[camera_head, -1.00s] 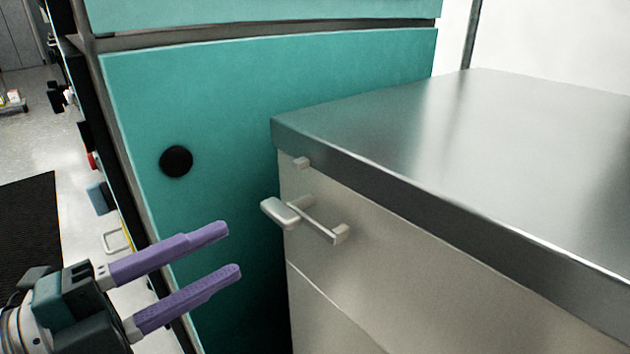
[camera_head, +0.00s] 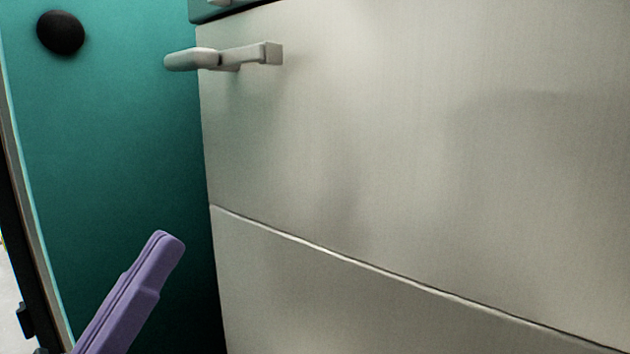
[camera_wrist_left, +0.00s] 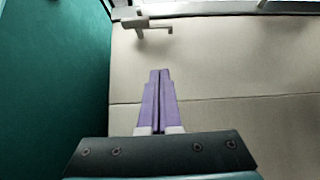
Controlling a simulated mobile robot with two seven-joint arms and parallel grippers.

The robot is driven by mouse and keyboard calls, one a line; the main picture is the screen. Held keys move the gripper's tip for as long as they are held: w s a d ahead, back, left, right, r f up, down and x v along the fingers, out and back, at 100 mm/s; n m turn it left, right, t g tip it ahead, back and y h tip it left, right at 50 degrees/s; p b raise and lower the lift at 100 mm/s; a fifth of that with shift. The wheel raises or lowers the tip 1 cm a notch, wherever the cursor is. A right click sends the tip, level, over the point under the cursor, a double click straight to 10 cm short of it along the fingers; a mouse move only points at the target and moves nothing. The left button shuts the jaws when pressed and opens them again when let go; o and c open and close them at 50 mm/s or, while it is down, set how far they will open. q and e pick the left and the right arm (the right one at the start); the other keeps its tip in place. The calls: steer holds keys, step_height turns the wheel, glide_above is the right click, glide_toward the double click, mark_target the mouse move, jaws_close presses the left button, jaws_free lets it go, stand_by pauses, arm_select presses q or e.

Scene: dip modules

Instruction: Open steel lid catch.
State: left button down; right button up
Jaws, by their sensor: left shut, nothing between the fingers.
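The steel lid catch (camera_head: 224,58) is a pale metal handle and bracket near the top left corner of a steel cabinet front. It also shows at the top of the left wrist view (camera_wrist_left: 147,25). My left gripper (camera_head: 166,245) has purple fingers, pressed together and empty, below and to the left of the catch. In the left wrist view the shut fingertips (camera_wrist_left: 160,72) point at the steel front, below the catch and apart from it. My right gripper is in neither view.
The steel cabinet front (camera_head: 400,150) fills the right side, with a thin horizontal seam below the catch. A teal panel (camera_head: 120,150) with a black round knob (camera_head: 60,33) stands at the left. The space before the steel front looks clear.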

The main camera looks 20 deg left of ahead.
arm_select(q)
steer(key=p, duration=0.3)
glide_toward(218, 58)
steer(key=w+d+r, duration=0.2)
steer(key=w+d, duration=0.2)
steer(key=w, duration=0.1)
steer(key=shift+r, duration=0.65)
